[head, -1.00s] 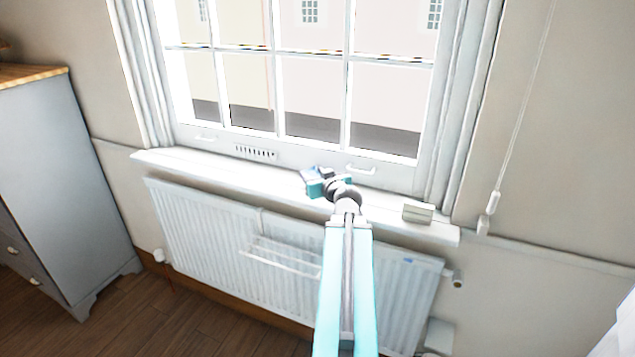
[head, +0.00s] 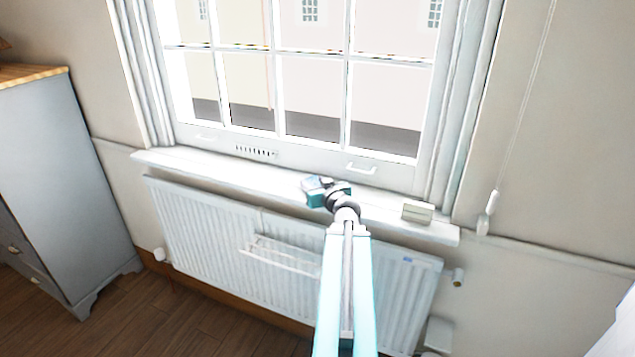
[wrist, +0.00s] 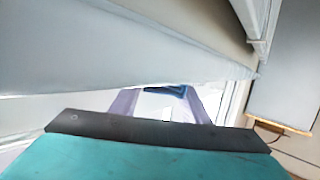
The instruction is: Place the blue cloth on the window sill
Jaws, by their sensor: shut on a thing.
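The white window sill (head: 230,174) runs below the window in the head view. My gripper (wrist: 161,96) is at the sill's middle-right part in the head view, where my own wrist hides its fingers. In the wrist view the fingers are shut on a small blue piece that I take for the blue cloth (wrist: 174,91). Only a bit of the cloth shows between the fingertips, and the head view does not show it clearly. I cannot tell whether it touches the sill.
A small pale box (head: 418,211) stands on the sill to the right of my gripper. The sill's left half is clear. A white radiator (head: 205,225) with a wire rack (head: 283,255) is below. A window handle (head: 360,168) is close behind. A grey dresser (head: 62,170) stands left.

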